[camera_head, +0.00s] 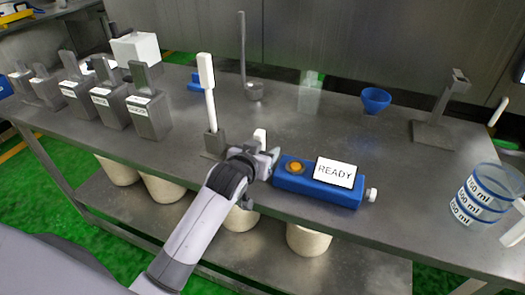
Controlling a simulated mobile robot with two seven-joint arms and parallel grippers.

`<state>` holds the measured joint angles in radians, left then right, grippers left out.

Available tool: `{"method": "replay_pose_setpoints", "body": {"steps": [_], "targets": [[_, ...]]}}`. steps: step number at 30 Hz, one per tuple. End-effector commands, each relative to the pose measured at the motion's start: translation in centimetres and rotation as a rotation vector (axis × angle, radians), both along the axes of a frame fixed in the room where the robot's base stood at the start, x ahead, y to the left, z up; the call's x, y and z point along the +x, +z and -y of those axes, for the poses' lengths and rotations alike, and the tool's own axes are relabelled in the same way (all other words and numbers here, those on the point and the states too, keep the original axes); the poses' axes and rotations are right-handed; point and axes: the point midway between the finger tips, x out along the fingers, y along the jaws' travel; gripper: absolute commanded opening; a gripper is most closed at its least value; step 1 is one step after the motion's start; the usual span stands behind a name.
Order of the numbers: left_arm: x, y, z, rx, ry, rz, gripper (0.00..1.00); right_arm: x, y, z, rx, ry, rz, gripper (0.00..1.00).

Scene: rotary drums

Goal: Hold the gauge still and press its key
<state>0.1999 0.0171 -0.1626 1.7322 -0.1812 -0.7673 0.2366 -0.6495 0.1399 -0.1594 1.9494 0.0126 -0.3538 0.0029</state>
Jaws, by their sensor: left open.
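The gauge (318,192) is a blue block lying on the steel table, with a white screen reading READY (335,172) on top. An orange round key (295,167) sits at its left end, and a white knob (371,194) sticks out at its right end. My left gripper (272,160) is open at the left end of the gauge, close to the key. I cannot tell whether it touches the gauge. My right gripper is not in view.
A white-handled tool stands in a grey holder (214,142) just behind my left gripper. Several labelled grey blocks (148,115) stand at the left.

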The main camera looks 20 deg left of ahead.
Motion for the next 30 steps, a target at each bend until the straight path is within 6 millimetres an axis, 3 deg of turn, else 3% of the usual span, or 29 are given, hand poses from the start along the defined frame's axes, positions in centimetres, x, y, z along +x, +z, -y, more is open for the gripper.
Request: {"method": "replay_pose_setpoints", "body": {"steps": [8, 12, 13, 26, 27, 30], "targets": [[0.05, -0.02, 0.02, -0.001, 0.000, 0.000, 0.50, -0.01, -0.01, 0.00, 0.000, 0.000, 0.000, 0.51], [0.03, -0.02, 0.02, 0.000, 0.000, 0.000, 0.04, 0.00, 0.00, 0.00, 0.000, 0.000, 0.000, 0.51], [0.03, -0.02, 0.02, 0.000, 0.000, 0.000, 0.00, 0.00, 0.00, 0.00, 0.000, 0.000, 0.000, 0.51], [0.00, -0.56, 0.02, 0.000, 0.000, -0.003, 0.00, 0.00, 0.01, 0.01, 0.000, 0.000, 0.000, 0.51], [-0.01, -0.62, 0.02, 0.000, 0.000, -0.003, 0.00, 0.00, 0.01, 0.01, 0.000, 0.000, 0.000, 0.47], [-0.03, -0.71, 0.02, 0.000, 0.000, -0.006, 0.00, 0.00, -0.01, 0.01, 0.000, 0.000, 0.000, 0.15]]}}
